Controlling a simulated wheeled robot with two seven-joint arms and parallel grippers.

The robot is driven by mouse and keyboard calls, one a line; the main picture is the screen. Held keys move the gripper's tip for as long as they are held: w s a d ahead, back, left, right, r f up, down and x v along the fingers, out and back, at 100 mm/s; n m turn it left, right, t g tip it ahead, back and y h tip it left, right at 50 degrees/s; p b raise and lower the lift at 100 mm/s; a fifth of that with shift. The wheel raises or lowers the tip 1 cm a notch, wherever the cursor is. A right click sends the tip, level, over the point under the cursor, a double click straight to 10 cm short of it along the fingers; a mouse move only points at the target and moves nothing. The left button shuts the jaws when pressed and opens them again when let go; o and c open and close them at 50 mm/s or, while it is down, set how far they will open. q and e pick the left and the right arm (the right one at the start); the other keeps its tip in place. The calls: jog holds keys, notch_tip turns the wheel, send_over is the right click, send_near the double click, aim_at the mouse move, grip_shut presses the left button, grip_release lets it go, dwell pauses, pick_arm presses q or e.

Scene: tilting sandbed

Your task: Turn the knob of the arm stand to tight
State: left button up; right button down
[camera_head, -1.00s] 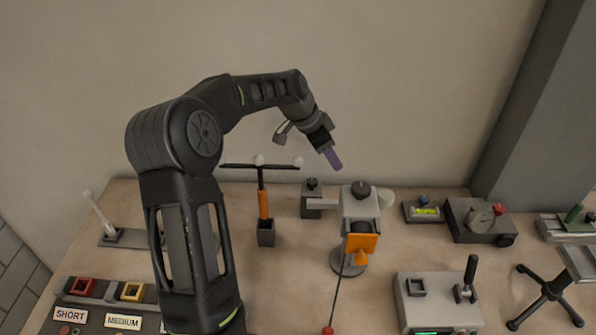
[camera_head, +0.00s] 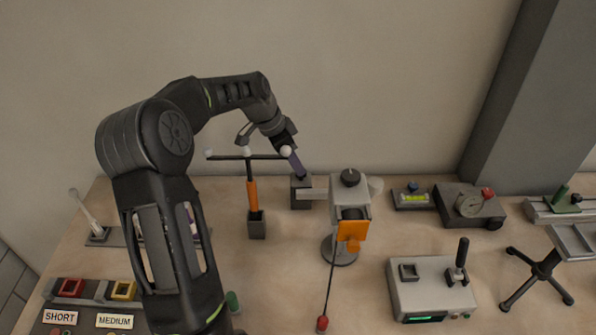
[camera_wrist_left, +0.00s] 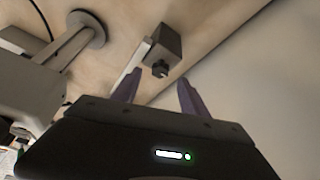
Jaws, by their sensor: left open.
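The arm stand shows as a dark grey block (camera_head: 301,195) at the back of the bench, with a pale bar running right from it to a light grey housing. Its small black knob is largely hidden behind my fingers in the head view. In the left wrist view the block (camera_wrist_left: 160,44) is ahead, and the black knob (camera_wrist_left: 160,69) faces me. My left gripper (camera_head: 302,174) points down at the block's top. In the wrist view its purple fingers (camera_wrist_left: 159,82) are open and apart, with the knob between their lines just beyond the tips. I cannot tell whether they touch it.
A light grey housing (camera_head: 350,205) with another black knob (camera_head: 350,177) stands right of the block. A black T-bar with white balls on an orange post (camera_head: 252,195) stands close left.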

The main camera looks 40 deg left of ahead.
pick_arm(q)
jog(key=shift+b+x, duration=0.55)
jog(key=shift+x, duration=1.4)
grip_shut()
